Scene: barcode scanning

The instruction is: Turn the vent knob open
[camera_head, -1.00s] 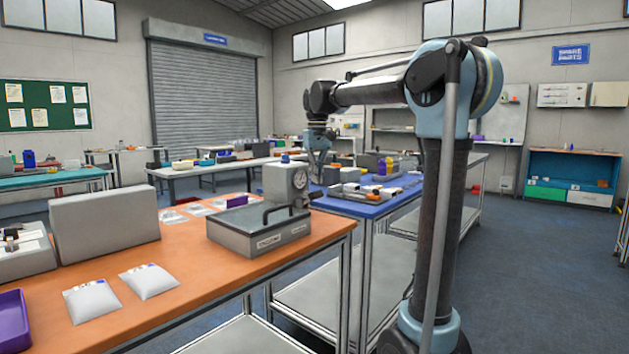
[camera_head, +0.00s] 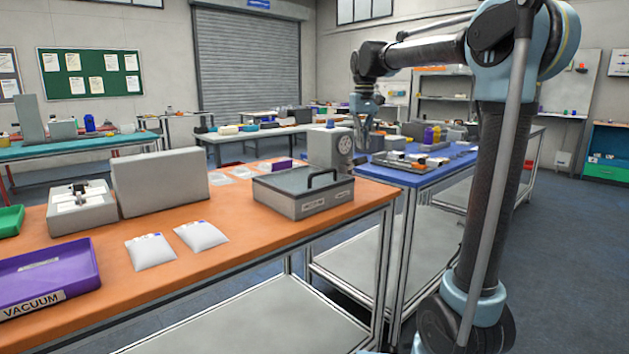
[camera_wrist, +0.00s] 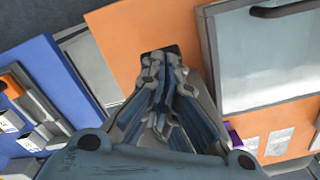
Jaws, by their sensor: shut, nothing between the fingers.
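A grey vacuum unit with a round dial (camera_head: 345,145) on its housing (camera_head: 322,150) stands at the back right of the orange table. A small blue part (camera_head: 330,123) shows on top of the housing; I cannot tell whether it is the vent knob. A grey chamber with a dark-handled lid (camera_head: 297,207) sits in front of it, its lid down; the lid also shows in the wrist view (camera_wrist: 262,62). My gripper (camera_head: 364,148) hangs beside the housing, to its right in the head view. In the wrist view my gripper (camera_wrist: 162,58) is shut and empty, pointing over the orange table.
The orange table (camera_head: 262,258) also bears two white pouches (camera_head: 150,251), a purple tray (camera_head: 47,277) marked VACUUM and a grey panel (camera_head: 160,182). A blue table (camera_head: 420,178) with trays and bottles adjoins at the right.

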